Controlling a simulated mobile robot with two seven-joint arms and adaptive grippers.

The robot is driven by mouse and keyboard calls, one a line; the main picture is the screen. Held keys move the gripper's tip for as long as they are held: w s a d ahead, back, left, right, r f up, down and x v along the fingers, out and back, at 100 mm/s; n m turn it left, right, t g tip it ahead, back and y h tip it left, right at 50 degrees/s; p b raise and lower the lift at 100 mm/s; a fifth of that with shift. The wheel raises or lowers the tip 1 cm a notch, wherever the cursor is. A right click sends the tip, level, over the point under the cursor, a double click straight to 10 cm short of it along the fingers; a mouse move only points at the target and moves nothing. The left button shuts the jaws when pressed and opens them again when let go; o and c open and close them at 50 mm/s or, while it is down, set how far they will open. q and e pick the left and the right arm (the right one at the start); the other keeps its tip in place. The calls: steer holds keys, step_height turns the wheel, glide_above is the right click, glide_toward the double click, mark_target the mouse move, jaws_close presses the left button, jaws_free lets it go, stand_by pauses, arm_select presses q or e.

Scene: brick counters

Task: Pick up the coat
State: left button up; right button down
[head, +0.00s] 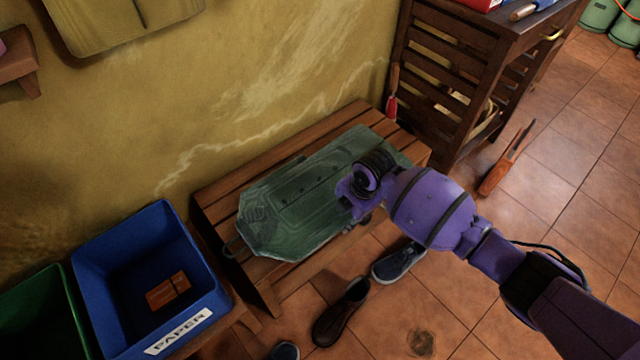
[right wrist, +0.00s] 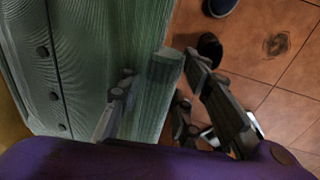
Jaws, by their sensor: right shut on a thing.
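The green coat (head: 295,205), with a row of dark buttons, lies flat and stiff over the wooden bench (head: 215,205) against the yellow wall. A small loop shows at its left end. My right gripper (head: 362,207) is at the coat's near edge, toward its right end; my wrist hides part of the coat. In the right wrist view, the fingers (right wrist: 160,82) are closed on the edge of the coat (right wrist: 75,75), one finger on each side of the cloth. My left gripper is not in view.
A blue paper bin (head: 205,270) holding a brown item (head: 167,291) stands at the left, beside a green bin (head: 40,310). Several shoes, including a brown one (head: 340,312), are on the tiles. A slatted wooden cabinet (head: 455,75) stands right of the bench.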

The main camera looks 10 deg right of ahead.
steer(key=s+r+p, duration=0.5)
steer(key=s+r, duration=0.7)
steer(key=s, duration=0.2)
steer(key=shift+w, duration=0.1)
stand_by(0.6)
